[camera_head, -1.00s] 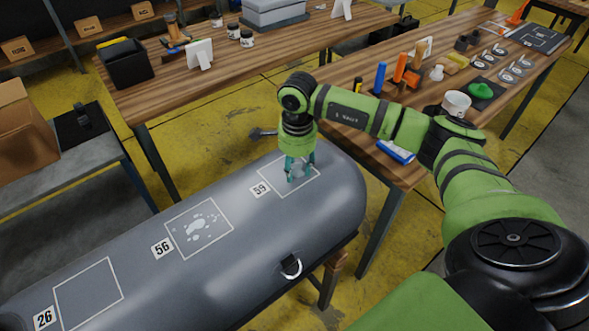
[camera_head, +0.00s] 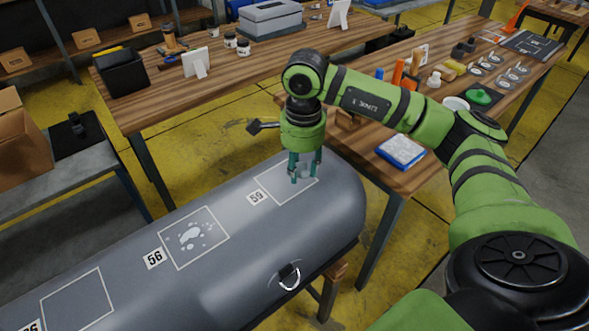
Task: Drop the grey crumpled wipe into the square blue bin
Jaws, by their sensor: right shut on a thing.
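My right gripper (camera_head: 306,178) points down over the far end of the grey boat tube (camera_head: 240,250), at the outlined square marked 59. Its teal fingers are shut on a small pale grey thing (camera_head: 306,172), apparently the crumpled wipe, mostly hidden between them. I cannot tell whether it still touches the tube. No clearly square blue bin shows. A low blue item with a pale top (camera_head: 400,152) lies on the right table; I cannot tell whether it is a bin. My left gripper is not in view.
A black open box (camera_head: 122,73) stands on the left wooden table (camera_head: 165,85). The right wooden table (camera_head: 365,145) holds bottles, a green lid (camera_head: 480,96) and several small parts. Yellow floor shows between tube and tables.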

